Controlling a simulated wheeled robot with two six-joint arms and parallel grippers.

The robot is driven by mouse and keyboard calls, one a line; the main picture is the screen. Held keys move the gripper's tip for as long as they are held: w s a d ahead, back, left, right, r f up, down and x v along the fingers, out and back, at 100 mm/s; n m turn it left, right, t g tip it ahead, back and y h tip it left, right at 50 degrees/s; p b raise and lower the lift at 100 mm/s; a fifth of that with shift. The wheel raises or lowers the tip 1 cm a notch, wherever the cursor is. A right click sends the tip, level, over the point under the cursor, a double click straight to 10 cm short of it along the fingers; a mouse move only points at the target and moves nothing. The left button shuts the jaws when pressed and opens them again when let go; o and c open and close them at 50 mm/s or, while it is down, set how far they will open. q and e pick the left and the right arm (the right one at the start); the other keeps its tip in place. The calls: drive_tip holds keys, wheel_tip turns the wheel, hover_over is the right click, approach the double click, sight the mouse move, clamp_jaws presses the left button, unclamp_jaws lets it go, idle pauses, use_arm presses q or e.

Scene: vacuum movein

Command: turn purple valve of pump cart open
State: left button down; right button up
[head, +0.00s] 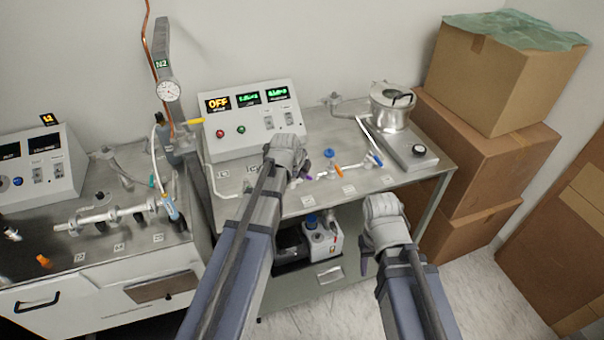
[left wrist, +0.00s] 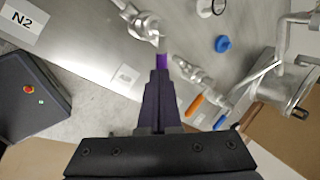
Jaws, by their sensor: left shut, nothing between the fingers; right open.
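The pump cart (head: 300,207) is a grey metal table with a glass-and-metal manifold on top. Its purple valve handle (head: 308,178) shows just beside my left gripper (head: 298,181). In the left wrist view, the purple handle (left wrist: 161,61) lies right at the tip of my shut left gripper (left wrist: 160,74), in line with the fingers. I cannot tell whether they touch. Nothing is held. An orange handle (head: 338,171) and a blue handle (head: 375,160) sit further right along the manifold. My right gripper (head: 374,262) is open, low before the cart's front edge.
A control box (head: 252,120) reading OFF stands at the cart's back left. A metal vessel (head: 392,105) stands at the back right. Cardboard boxes (head: 475,150) are stacked to the right. A second bench (head: 70,260) is to the left. A pump (head: 322,238) sits on the lower shelf.

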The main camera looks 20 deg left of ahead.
use_arm(q)
drive_tip(key=shift+w+d+n, duration=0.1)
drive_tip(key=shift+d+n, duration=0.05)
drive_tip(key=shift+n, duration=0.15)
drive_tip(key=shift+w+d+n+y, duration=0.25)
drive_tip(key=shift+w+n+y, duration=0.4)
drive_tip(key=shift+n, duration=0.35)
drive_tip(key=shift+w+d+n+y, duration=0.1)
drive_tip(key=shift+w+n+y, duration=0.65)
drive_tip(key=shift+w+n, duration=0.65)
drive_tip(key=shift+s+a, duration=0.5)
drive_tip(key=shift+s, duration=0.15)
